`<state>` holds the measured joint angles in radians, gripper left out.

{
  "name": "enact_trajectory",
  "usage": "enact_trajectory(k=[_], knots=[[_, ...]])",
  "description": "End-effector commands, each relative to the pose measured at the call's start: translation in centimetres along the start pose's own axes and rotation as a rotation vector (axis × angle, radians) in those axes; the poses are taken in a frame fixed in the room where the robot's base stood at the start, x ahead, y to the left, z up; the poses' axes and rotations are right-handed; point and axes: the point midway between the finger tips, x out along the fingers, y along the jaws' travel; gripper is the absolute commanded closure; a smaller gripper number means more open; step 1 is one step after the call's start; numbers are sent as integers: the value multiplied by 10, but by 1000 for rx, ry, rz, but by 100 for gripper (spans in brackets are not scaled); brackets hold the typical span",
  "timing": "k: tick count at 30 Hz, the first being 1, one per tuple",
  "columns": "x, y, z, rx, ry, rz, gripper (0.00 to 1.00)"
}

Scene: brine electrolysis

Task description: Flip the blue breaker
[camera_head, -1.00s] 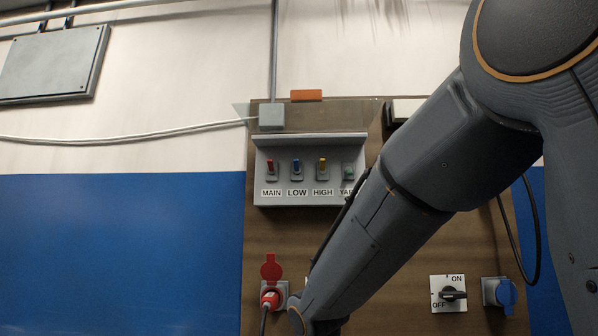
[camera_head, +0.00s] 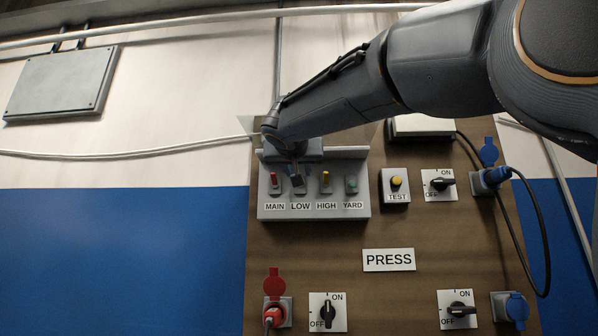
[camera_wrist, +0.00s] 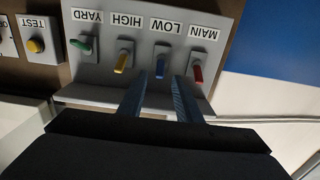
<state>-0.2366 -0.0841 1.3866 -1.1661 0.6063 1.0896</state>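The blue breaker (camera_wrist: 161,67) is a small blue lever on a grey plate, labelled LOW, on a grey breaker box (camera_head: 314,211). In the upside-down wrist view, its lever leans toward my gripper, away from its label, like the red and yellow levers. My gripper (camera_wrist: 158,82) is open, with its two fingers spread apart and the blue lever lined up between their tips. I cannot tell whether they touch it. In the head view, my gripper (camera_head: 297,182) reaches down over the box from above, and its fingers largely hide the blue breaker.
The red MAIN breaker (camera_wrist: 197,73) sits close beside one finger, and the yellow HIGH breaker (camera_wrist: 122,63) beside the other. The green YARD breaker (camera_head: 351,184) is further right. A yellow TEST button (camera_head: 397,181), rotary switches, plugs and a PRESS sign (camera_head: 388,260) share the wooden board.

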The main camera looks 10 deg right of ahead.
Motion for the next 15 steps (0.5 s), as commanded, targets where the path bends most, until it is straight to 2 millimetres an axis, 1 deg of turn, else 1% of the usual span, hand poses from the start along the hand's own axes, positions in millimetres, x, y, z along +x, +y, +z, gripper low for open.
enact_trajectory(k=[1, 3, 6, 10, 15], knots=[[8, 0, -2, -1, -2, 1, 69], [19, 1, -1, 0, -3, 2, 69], [30, 0, -1, -1, -2, 0, 69], [38, 0, 0, 0, -2, 0, 69], [41, 0, 1, 0, -2, -1, 69]])
